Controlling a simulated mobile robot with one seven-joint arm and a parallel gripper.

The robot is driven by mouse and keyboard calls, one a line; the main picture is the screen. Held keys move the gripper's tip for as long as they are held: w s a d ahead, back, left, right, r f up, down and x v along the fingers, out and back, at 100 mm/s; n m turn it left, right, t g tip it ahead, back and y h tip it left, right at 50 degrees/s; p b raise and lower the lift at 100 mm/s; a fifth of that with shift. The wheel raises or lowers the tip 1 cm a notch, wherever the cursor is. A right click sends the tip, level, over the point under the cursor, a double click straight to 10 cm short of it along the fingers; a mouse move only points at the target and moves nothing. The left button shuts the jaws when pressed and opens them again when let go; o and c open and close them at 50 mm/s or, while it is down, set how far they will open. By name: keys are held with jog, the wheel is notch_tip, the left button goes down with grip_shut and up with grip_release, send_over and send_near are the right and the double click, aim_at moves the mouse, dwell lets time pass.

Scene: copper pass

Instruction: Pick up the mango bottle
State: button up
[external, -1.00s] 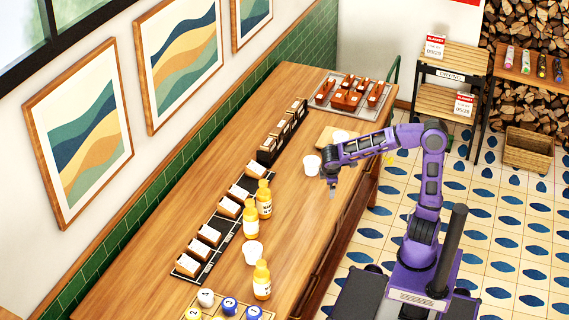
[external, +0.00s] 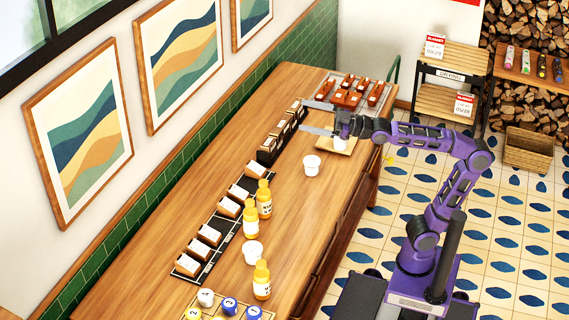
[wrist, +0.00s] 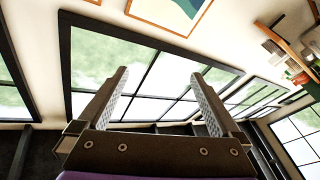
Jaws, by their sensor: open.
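Three yellow-orange bottles with white labels stand upright on the wooden counter (external: 205,300). Two stand close together, one (external: 264,203) slightly behind the other (external: 250,226), and a third (external: 261,284) stands nearer the front. The labels are too small to read, so I cannot tell which is the mango bottle. My gripper (external: 312,117) is over the far end of the counter, well away from the bottles. Its fingers are spread, empty and point left toward the wall. In the wrist view the open fingers (wrist: 160,75) show against windows, with no bottle in sight.
A tray of reddish-brown items (external: 327,83) is at the far end. Numbered balls (external: 229,305) are in front.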

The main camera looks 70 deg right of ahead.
jog(key=w+a+f+g+h, duration=0.15)
jog(key=w+a+f, duration=0.35)
jog(key=f, duration=0.8)
jog(key=w+a+f+n+g, duration=0.1)
jog(key=w+a+f+g, duration=0.35)
jog(key=f, duration=0.75)
jog(key=w+a+f+g+h, duration=0.1)
jog(key=w+a+f, duration=0.1)
jog(key=w+f, duration=0.8)
jog(key=r+n+g+y, duration=0.1)
jog(key=n+y, duration=0.2)
jog(key=y, duration=0.5)
send_over(262, 279)
jog(key=w, duration=0.1)
jog(key=s+d+f+m+h, duration=0.1)
jog(key=d+f+m, duration=0.1)
jog(key=f, duration=0.6)
jog(key=s+d+f+m+h, duration=0.1)
jog(key=d+f+m+h, duration=0.15)
jog(key=f, duration=0.65)
jog(key=shift+n+g+y, duration=0.3)
jog(key=shift+n, duration=0.05)
jog(key=b+x, duration=0.1)
jog(key=x, duration=0.5)
jog(key=shift+w, duration=0.15)
grip_shut()
